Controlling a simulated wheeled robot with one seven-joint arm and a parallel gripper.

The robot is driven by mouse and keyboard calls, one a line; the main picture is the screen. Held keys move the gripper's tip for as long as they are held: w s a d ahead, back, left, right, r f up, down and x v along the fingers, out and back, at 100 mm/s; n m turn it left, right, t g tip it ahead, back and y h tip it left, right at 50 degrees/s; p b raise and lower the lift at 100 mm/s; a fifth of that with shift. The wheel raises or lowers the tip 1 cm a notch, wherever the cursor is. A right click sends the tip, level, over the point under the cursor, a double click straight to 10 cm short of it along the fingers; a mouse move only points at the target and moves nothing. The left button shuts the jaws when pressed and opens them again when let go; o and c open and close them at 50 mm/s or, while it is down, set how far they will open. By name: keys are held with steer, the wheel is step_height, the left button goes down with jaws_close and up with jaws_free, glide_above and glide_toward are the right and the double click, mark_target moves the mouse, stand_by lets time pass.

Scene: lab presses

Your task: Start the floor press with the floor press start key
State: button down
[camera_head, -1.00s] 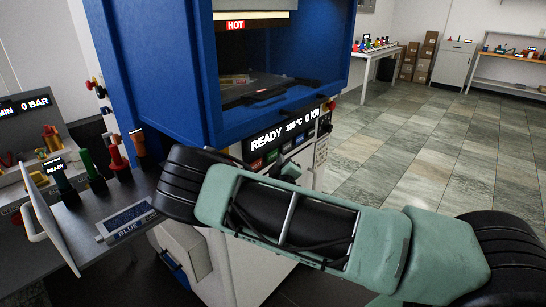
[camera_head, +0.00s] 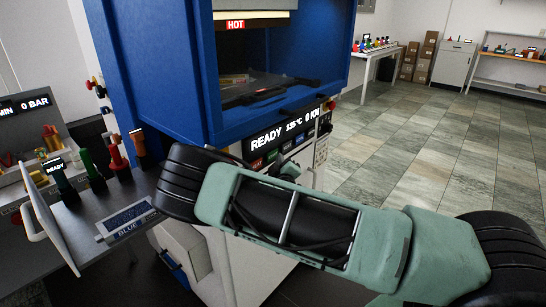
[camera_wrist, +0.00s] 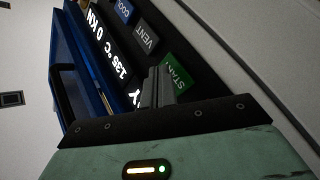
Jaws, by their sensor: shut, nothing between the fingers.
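The floor press (camera_head: 165,75) is a tall blue cabinet with an open chamber and a red HOT sign. Its display (camera_head: 285,131) reads READY, 135 °C, 0 KN. The green start key (camera_wrist: 179,74) sits below the display in the wrist view, partly covered by my fingers. It also shows small and green in the head view (camera_head: 272,156). My gripper (camera_wrist: 159,74) is shut and empty, with its fingertips at the left edge of the start key. I cannot tell whether they touch it. In the head view my arm hides most of the gripper.
A grey VENT key (camera_wrist: 146,38) and a blue COOL key (camera_wrist: 124,11) lie beside the start key. A red key (camera_head: 257,164) is on its other side. A side bench (camera_head: 100,205) with colored handles stands left. The tiled floor at right is clear.

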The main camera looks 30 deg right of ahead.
steer(key=shift+w+a, duration=0.1)
steer(key=shift+w, duration=0.2)
